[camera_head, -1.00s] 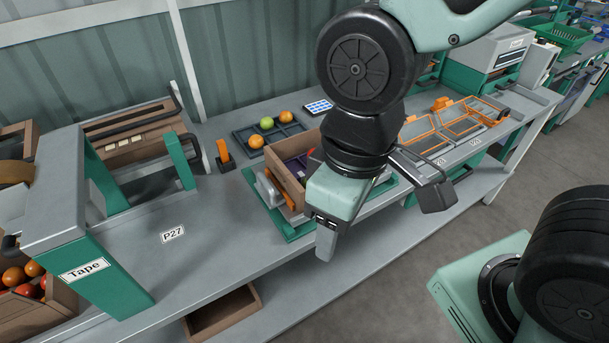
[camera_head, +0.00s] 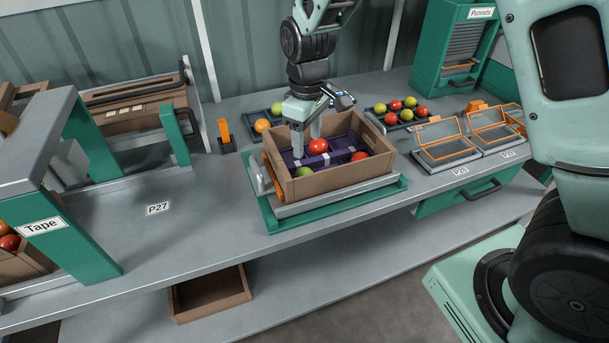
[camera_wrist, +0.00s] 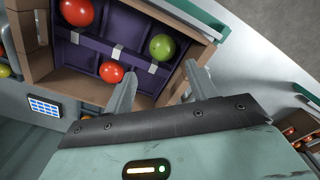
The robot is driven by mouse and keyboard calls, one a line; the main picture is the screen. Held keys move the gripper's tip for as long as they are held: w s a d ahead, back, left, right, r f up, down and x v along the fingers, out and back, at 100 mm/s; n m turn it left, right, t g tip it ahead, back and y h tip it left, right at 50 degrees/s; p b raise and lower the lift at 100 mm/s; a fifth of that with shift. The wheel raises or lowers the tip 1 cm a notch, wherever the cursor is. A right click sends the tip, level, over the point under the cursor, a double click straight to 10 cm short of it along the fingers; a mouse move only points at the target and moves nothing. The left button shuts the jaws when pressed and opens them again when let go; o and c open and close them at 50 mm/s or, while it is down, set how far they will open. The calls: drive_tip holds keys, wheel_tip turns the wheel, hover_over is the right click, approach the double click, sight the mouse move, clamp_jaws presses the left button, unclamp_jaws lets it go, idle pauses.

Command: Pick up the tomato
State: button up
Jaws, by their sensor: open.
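My gripper (camera_head: 306,146) is open and empty, with its fingers pointing down over the left, back part of the cardboard crate (camera_head: 345,181). In the crate, a red tomato (camera_head: 318,146) sits near the fingers, a green tomato (camera_head: 302,172) is at the front left, and another red tomato (camera_head: 359,156) is to the right. In the wrist view, the green tomato (camera_wrist: 163,47) shows beyond the gap between the fingertips (camera_wrist: 160,72). A red tomato (camera_wrist: 112,72) lies close to the left finger, and another (camera_wrist: 77,12) is farther off. I cannot tell whether a finger touches any tomato.
The crate has a purple divided insert (camera_head: 313,160) and stands on a green-based scale (camera_head: 275,222). Behind are a tray with green and orange tomatoes and another tray (camera_head: 377,120) with several tomatoes. Orange-framed flaps (camera_head: 447,150) lie to the right.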

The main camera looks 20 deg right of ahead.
hover_over(304, 170)
drive_tip(key=f, duration=0.5)
drive_tip(key=shift+s+d+p, duration=0.15)
drive_tip(key=shift+d+p, duration=0.15)
drive_tip(key=shift+a+f+p, duration=0.15)
drive_tip(key=shift+f+p, duration=0.25)
drive_tip(key=shift+f, duration=1)
drive_tip(key=shift+a+f+p, duration=0.15)
drive_tip(key=shift+f+p, duration=0.2)
drive_tip(key=shift+f, duration=1)
drive_tip(key=c, duration=0.5)
